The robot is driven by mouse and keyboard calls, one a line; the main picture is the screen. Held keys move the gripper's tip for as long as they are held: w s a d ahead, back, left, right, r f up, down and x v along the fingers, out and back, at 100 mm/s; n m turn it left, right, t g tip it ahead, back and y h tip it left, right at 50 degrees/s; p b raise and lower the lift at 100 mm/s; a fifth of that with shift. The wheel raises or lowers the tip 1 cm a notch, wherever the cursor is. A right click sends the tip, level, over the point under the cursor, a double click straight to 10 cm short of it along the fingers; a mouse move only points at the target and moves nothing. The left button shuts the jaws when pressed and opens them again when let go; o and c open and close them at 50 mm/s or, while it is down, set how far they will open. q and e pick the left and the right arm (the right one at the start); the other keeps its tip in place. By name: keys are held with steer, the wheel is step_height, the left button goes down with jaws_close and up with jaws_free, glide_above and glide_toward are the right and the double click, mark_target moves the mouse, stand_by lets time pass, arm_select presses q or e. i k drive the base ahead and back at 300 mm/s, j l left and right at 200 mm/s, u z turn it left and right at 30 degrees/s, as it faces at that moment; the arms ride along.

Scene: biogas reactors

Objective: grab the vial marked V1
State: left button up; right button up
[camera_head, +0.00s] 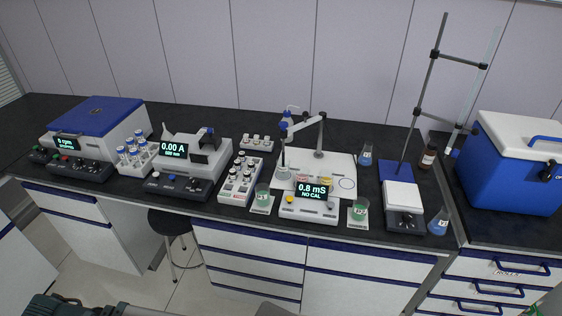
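Several small capped vials stand in three places on the dark bench. One group stands in a white rack (146,166) at the left, between the blue-lidded centrifuge and the photometer. Another group stands in a long white rack (231,197) at the middle. A short row of vials (256,141) stands behind that rack. The labels are too small to read, so I cannot tell which vial is V1. Neither of my grippers shows in the head view.
The centrifuge (100,120) and photometer (190,165) stand left. A conductivity meter (310,208) stands between two beakers of green liquid (262,199) (358,211). A tall stand (425,85), flasks (366,154) (439,221) and a blue cooler (515,165) are right. A stool (170,222) stands before the bench.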

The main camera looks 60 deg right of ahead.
mark_target(247, 174)
steer(key=z, duration=1.9)
